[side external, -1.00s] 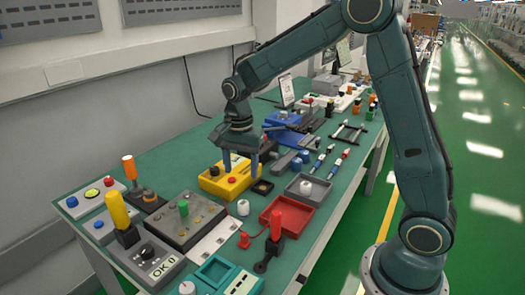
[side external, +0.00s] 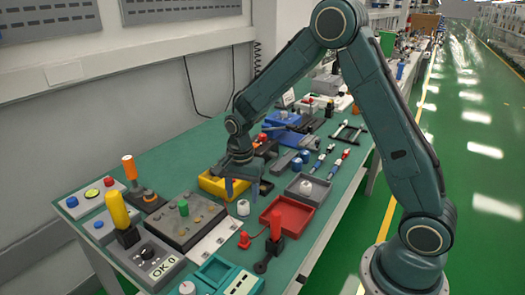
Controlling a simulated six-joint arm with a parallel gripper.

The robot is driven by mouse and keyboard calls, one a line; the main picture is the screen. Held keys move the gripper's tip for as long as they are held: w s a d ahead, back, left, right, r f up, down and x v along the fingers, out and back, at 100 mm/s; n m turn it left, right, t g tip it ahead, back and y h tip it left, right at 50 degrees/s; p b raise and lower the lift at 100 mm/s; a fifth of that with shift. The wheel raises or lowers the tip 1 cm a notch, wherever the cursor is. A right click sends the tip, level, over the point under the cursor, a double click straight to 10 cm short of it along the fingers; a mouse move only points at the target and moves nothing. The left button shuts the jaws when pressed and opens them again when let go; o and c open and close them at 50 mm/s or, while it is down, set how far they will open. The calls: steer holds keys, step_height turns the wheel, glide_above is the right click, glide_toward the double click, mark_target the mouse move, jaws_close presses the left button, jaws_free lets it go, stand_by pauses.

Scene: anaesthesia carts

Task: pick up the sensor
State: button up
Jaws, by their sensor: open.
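A small white cylinder (side external: 243,208) stands just below and in front of the fingers in the picture. A yellow box (side external: 210,185) lies directly left of and behind the fingers, partly hidden by them. I cannot tell which of the small items is the sensor. I also cannot tell whether the fingertips touch anything.
A red tray (side external: 304,222) and a grey tray (side external: 318,188) lie to the right. A grey panel with a green knob (side external: 183,207) is at the left. The green table (side external: 160,165) has free room at the back left.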

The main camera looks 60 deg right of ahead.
mark_target(243, 203)
steer(key=shift+s+a+f, duration=0.1)
steer(key=shift+s+f, duration=0.05)
steer(key=shift+f, duration=2.35)
steer(key=c, duration=1.1)
